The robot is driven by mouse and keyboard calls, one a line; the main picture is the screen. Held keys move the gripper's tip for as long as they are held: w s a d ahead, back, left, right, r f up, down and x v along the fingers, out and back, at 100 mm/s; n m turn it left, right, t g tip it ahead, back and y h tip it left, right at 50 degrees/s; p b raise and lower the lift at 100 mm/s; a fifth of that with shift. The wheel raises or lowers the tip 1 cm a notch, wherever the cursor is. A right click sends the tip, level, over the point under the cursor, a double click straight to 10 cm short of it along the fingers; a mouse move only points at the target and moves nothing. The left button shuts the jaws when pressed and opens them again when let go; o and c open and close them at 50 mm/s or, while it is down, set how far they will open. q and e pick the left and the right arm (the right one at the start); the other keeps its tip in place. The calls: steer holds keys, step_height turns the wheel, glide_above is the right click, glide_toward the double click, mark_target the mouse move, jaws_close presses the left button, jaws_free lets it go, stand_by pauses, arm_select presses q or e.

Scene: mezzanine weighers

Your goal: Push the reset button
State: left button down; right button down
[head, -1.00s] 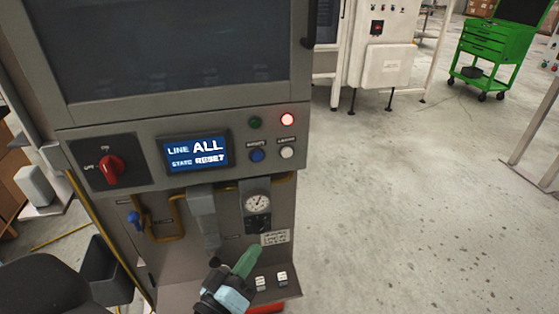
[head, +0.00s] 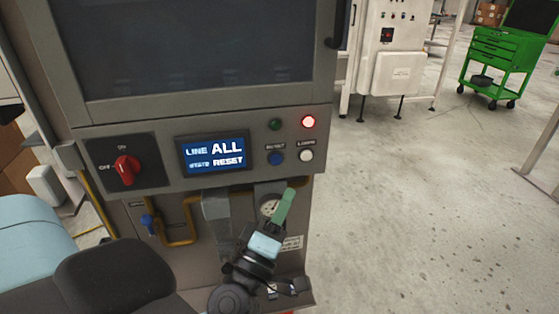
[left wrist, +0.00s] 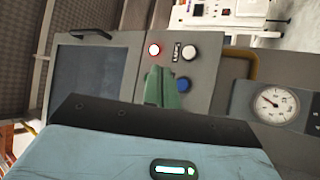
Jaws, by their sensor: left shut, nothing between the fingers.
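The blue reset button (head: 276,158) is on the grey control panel, right of the display; its small label is too blurred to read surely. In the left wrist view the blue button (left wrist: 183,85) shows just right of the fingers. My left gripper (head: 284,205) has green fingers, shut and empty, pointing up in front of the gauge, below the blue button in the picture. The fingers (left wrist: 162,87) also show in the left wrist view, where they cover part of the panel. I see no contact with the button. My right gripper is not in view.
A white button (head: 306,155) sits right of the blue one, with a lit red lamp (head: 308,121) and a dark green one (head: 275,124) above. The display (head: 213,153) reads "LINE ALL" and "RESET". A red rotary switch (head: 127,169) is at left. A pressure gauge (left wrist: 275,103) is below.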

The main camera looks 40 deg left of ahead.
mark_target(276, 160)
arm_select(q)
steer(key=w+a, duration=0.2)
steer(key=a, duration=0.1)
steer(key=w+a, duration=0.3)
steer(key=shift+w+a, duration=0.35)
stand_by(0.8)
stand_by(0.8)
stand_by(0.6)
steer(key=shift+w+a, duration=0.1)
steer(key=shift+w+a, duration=0.2)
